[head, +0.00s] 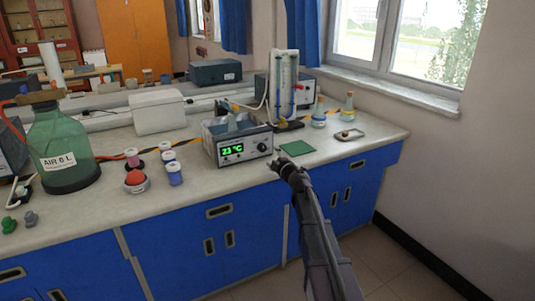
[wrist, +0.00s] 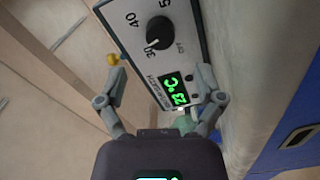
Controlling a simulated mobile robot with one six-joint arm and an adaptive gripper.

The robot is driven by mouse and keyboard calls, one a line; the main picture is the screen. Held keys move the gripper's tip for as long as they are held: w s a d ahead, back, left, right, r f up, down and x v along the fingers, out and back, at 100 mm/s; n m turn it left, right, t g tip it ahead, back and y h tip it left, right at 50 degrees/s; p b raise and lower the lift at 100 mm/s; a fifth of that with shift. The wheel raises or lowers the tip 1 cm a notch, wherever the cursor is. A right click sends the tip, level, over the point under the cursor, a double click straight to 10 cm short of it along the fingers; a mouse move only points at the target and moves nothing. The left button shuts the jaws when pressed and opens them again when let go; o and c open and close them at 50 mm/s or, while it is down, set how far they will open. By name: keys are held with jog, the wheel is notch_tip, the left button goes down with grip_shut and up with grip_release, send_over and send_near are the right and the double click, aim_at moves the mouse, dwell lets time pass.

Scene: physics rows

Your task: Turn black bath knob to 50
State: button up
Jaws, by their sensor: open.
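The water bath (head: 222,133) stands on the bench with a control panel on its front. Its green display (head: 232,149) reads 23 °C. The black bath knob (head: 262,147) is at the right end of the panel. In the wrist view the knob (wrist: 159,31) has a white pointer mark near the 30. The scale shows OFF, 30, 40 and a cut-off 5. My gripper (head: 283,163) is in front of the bench edge, right of and nearer than the knob. In the wrist view my gripper (wrist: 161,72) is open and empty, facing the panel and apart from the knob.
A green mat (head: 297,148) lies right of the bath, with a small tray (head: 349,135) and flasks beyond. Small jars and a red-topped item (head: 135,180) stand left of the bath, near a green bottle (head: 64,150). The bench front (head: 230,182) is clear.

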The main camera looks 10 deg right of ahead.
jog(key=v, duration=0.5)
jog(key=shift+d, duration=0.1)
dwell(0.3)
